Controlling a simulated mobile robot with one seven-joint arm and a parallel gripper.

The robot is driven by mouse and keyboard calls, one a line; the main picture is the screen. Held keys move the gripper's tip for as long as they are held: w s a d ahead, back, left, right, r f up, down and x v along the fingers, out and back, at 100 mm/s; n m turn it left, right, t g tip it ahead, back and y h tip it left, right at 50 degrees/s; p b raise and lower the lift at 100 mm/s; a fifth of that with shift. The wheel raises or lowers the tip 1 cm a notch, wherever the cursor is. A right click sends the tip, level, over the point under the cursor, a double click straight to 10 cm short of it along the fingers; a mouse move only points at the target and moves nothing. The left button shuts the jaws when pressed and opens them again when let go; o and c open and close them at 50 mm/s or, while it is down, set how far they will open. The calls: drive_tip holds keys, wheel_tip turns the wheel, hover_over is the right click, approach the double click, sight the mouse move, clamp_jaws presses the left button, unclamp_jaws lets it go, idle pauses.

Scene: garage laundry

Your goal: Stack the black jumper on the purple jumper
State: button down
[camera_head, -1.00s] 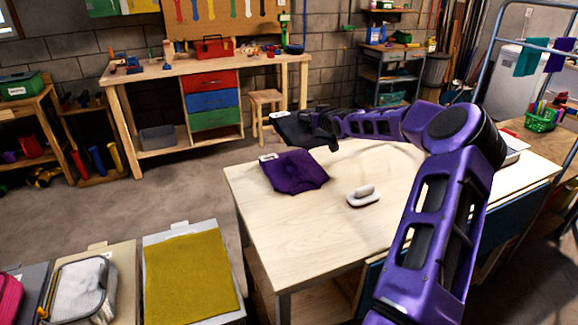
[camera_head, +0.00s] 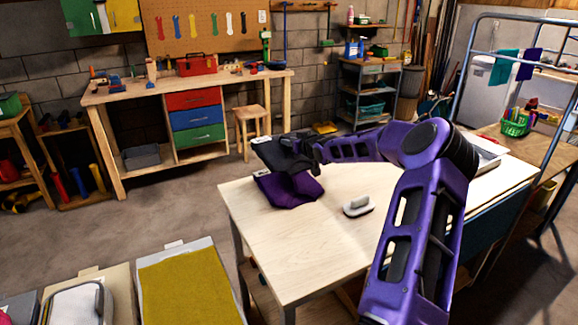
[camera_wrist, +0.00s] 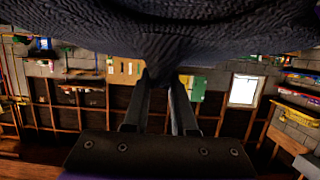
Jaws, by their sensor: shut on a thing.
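The purple jumper (camera_head: 287,192) lies folded at the far left corner of the pale wooden table (camera_head: 268,241). The black jumper (camera_head: 272,151) is held in my gripper (camera_head: 300,148) above the purple jumper and covers part of it from this view. Whether the two touch is hard to tell. In the wrist view, dark ribbed cloth of the black jumper (camera_wrist: 160,32) fills the top, and the fingers of my gripper (camera_wrist: 160,85) are pinched on it. A pale tag shows at the black jumper's left edge.
A white-and-grey iron-like object (camera_head: 358,206) sits on the table to the right of the purple jumper. The table's front part is clear. A stool (camera_head: 250,122) stands behind the table.

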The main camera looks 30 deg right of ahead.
wheel_tip(320, 180, down, 6)
drive_tip(key=shift+r, duration=0.1)
idle(0.4)
drive_tip(key=shift+f+b, duration=0.65)
drive_tip(key=c, duration=0.7)
unclamp_jaws()
